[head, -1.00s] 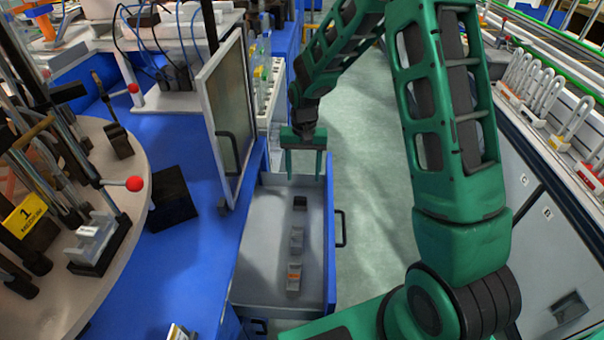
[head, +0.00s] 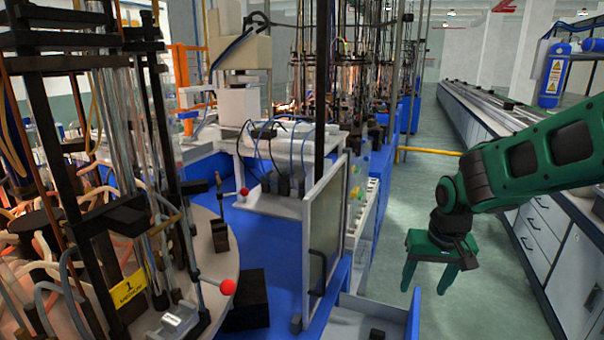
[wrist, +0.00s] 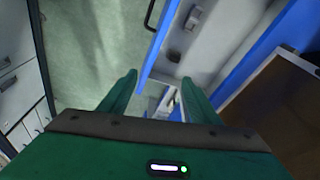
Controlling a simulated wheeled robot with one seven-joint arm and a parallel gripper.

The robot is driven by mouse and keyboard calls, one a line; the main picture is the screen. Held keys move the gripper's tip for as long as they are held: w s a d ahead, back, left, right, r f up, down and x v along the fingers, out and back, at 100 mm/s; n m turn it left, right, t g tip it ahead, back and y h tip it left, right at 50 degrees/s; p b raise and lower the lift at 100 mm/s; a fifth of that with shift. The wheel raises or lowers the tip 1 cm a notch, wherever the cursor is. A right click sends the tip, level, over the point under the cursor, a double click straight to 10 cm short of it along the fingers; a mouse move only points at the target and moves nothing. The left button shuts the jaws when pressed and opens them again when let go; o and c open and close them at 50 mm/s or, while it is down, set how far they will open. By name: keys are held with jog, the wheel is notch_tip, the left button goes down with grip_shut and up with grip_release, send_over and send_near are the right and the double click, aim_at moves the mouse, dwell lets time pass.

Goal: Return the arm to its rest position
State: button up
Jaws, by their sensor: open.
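My green gripper (head: 429,275) hangs over the aisle to the right of the open drawer in the head view. Its two fingers are apart and point down, with nothing between them. In the wrist view my gripper (wrist: 153,98) also shows open and empty, with the drawer beyond the fingertips. My arm reaches in from the right edge of the head view.
The open drawer (head: 345,327) holds a small dark block (head: 377,334); the wrist view also shows its interior (wrist: 212,45). A framed panel (head: 325,240) stands upright by the blue bench (head: 270,240). A white cabinet row (head: 545,235) lines the right. The aisle floor (head: 490,305) is clear.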

jog(key=s+d+r+n+t, duration=0.2)
jog(key=s+r, duration=0.4)
jog(key=s, duration=0.3)
jog(key=s+d+f+m+g, duration=0.1)
jog(key=s+d+m+g, duration=0.1)
jog(key=s+d, duration=0.3)
jog(key=s+d+f+m+g, duration=0.1)
jog(key=s+d+m, duration=0.3)
jog(key=s, duration=0.7)
jog(key=shift+s+d+f+m+g, duration=0.2)
jog(key=shift+s+d+m+g, duration=0.1)
jog(key=shift+d+g, duration=0.6)
jog(key=shift+w+d, duration=0.1)
jog(key=shift+w, duration=0.05)
jog(key=shift+w+f, duration=0.25)
jog(key=shift+w, duration=0.25)
